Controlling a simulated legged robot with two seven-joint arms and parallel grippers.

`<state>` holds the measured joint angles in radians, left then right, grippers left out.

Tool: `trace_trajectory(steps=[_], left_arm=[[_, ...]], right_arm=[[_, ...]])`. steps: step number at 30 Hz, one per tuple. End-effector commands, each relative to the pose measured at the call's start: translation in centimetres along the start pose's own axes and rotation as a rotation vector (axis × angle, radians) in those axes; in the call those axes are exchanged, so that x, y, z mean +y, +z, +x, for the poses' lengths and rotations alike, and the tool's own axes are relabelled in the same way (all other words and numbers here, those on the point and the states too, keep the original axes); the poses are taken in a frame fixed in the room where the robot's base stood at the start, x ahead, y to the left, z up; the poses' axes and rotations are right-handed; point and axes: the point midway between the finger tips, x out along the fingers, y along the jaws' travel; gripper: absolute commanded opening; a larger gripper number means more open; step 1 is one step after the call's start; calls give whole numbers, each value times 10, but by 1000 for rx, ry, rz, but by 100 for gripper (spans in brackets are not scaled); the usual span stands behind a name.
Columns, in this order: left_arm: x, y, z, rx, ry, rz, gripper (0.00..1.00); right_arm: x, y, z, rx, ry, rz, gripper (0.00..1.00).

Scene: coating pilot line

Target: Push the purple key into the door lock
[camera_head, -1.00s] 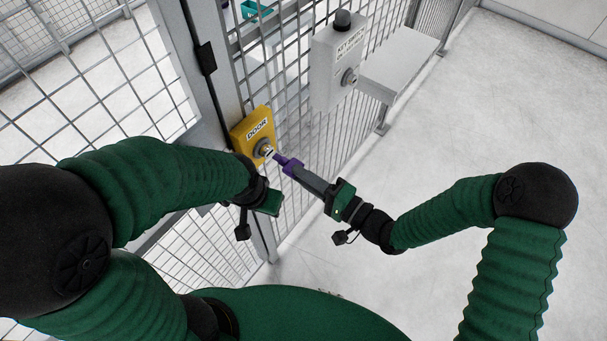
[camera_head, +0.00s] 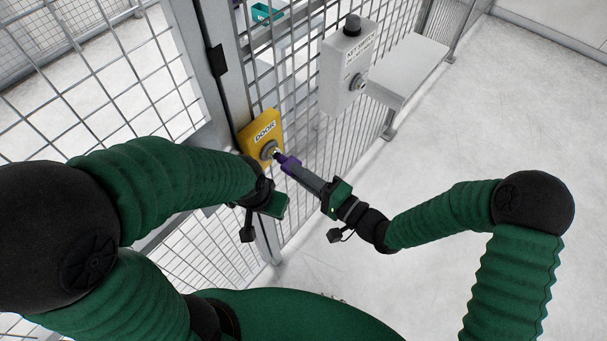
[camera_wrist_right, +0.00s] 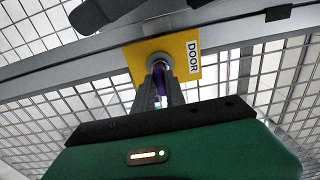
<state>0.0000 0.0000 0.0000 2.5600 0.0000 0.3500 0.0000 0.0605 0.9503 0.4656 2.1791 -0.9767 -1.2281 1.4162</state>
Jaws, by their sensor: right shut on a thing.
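The yellow door lock box (camera_head: 261,130), labelled DOOR, is mounted on the fence post and has a round metal lock (camera_head: 269,150). My right gripper (camera_head: 296,171) is shut on the purple key (camera_head: 287,163), whose tip is at the lock face. In the right wrist view the key (camera_wrist_right: 159,76) points at the lock (camera_wrist_right: 158,61) on the yellow plate (camera_wrist_right: 178,50). How deep the tip sits is hard to tell. My left gripper (camera_head: 274,205) is below the lock box, near the fence; its fingers are hidden, so its jaw state is unclear.
A grey key switch box (camera_head: 346,68) with a black knob hangs on the fence to the right of the lock. Mesh fence panels (camera_head: 100,95) line the left. The floor at right is clear.

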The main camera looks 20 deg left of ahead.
Motion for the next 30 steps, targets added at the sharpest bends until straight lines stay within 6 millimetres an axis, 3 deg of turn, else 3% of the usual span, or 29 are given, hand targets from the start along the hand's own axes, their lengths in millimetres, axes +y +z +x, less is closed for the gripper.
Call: trace_trajectory(steps=[19,20,24,30], left_arm=[[0,0,0,0,0,0,36],[0,0,0,0,0,0,36],[0,0,0,0,0,0,36],[0,0,0,0,0,0,36]], right_arm=[[0,0,10,1,-1,0,0],[0,0,10,1,-1,0,19],[0,0,10,1,0,0,38],[0,0,10,1,0,0,41]])
